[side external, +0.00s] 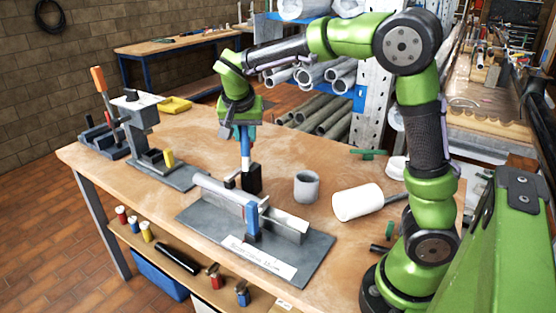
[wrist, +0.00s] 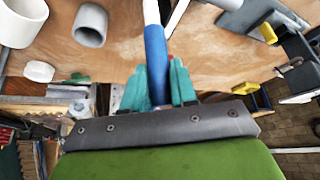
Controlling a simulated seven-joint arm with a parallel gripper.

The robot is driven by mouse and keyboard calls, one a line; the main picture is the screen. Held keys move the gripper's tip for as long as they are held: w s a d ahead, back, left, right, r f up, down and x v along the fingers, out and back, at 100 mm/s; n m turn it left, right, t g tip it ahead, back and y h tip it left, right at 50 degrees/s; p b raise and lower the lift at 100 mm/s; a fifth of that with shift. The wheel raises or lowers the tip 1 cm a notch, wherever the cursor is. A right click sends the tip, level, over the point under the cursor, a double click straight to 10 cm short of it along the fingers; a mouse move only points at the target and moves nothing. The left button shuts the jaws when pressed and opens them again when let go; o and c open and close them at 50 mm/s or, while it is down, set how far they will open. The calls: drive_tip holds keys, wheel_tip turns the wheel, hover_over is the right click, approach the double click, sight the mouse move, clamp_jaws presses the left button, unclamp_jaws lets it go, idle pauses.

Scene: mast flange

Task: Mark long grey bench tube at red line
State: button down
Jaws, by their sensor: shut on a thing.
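The long grey tube (side external: 225,193) lies in a metal fixture on a grey base plate (side external: 312,252), with a blue upright clamp (side external: 252,222) at its near side. A small red spot shows beside the clamp; I cannot tell if it is the red line. My gripper (side external: 245,131) points down and is shut on a blue and white marker, which also shows between my teal fingers (wrist: 158,88) in the wrist view as a blue barrel (wrist: 156,55). The marker's lower end meets a black block (side external: 251,179); whether it sits inside is unclear.
A white label (side external: 258,258) lies on the base plate.

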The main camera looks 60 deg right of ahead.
sight(246, 154)
drive_tip(key=shift+f, duration=2.6)
drive_tip(key=shift+f, duration=0.55)
drive_tip(key=shift+r, duration=3.5)
